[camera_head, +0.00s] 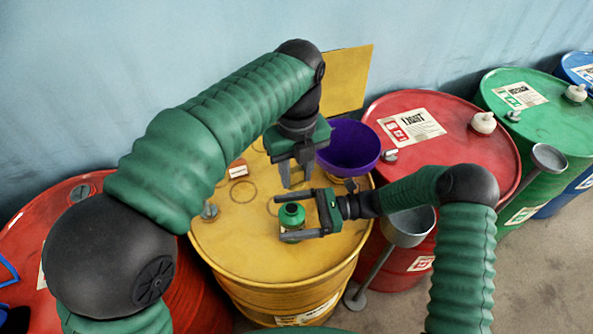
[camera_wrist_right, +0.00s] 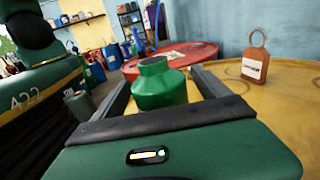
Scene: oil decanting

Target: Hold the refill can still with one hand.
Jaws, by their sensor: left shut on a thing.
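The refill can (camera_head: 292,216) is small, green and upright on the yellow drum's lid (camera_head: 260,255). My right gripper (camera_head: 283,218) reaches in from the right, with one finger on each side of the can. In the right wrist view the can (camera_wrist_right: 160,88) stands between the two fingers, with a gap visible on its right side. The right gripper looks open around it. My left gripper (camera_head: 297,178) points down above the lid, right beside a purple funnel (camera_head: 350,150), and is shut on it. The contact point is hidden.
A tag (camera_head: 238,171) stands on the yellow lid. Red drums (camera_head: 470,140) flank the yellow one, with a green drum (camera_head: 550,110) farther right. Grey funnel-shaped stands (camera_head: 410,228) stand in front of the drums. A yellow board (camera_head: 345,80) is behind, near the wall.

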